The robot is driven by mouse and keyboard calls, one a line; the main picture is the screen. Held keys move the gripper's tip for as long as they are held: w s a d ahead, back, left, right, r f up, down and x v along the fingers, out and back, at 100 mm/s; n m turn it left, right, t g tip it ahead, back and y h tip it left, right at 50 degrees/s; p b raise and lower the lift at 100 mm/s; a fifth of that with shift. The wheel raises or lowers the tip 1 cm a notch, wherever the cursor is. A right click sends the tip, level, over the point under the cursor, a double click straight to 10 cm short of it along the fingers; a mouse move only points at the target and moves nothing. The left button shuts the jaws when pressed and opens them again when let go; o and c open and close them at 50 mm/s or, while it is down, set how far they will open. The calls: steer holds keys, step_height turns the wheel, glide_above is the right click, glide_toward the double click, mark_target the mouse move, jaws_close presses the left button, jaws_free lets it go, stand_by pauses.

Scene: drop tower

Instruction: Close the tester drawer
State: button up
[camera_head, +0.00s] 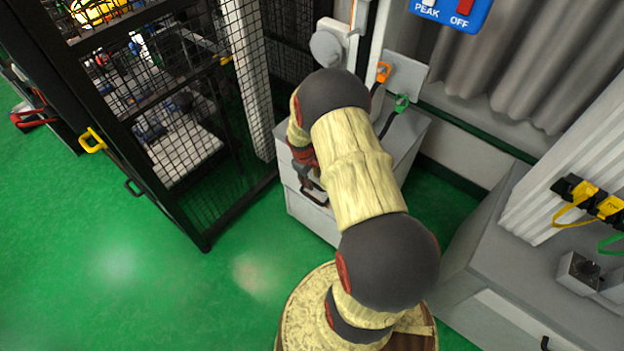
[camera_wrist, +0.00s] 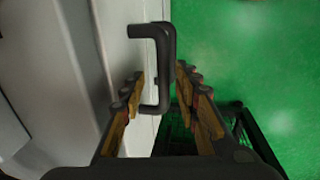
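The tester is most likely the pale grey cabinet (camera_head: 405,148) behind my arm in the head view. A drawer front (camera_head: 312,217) with a dark handle (camera_head: 313,194) shows on its near side. In the wrist view the dark bar handle (camera_wrist: 168,45) stands off the pale front (camera_wrist: 117,40). My gripper (camera_wrist: 160,72) is open, with one finger on each side of the handle's lower part. The left finger lies between the handle and the front. I cannot tell whether either finger touches it. My arm hides much of the cabinet, and how far the drawer is out is unclear.
A black mesh cage (camera_head: 150,110) with a yellow handle (camera_head: 92,140) stands left of the cabinet. A grey bench (camera_head: 525,260) with yellow and green cables is at the right. The green floor (camera_head: 130,270) is clear at the lower left.

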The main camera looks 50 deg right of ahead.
step_height(320, 180, up, 11)
steer(key=a, duration=0.2)
steer(key=shift+s, duration=0.1)
stand_by(0.5)
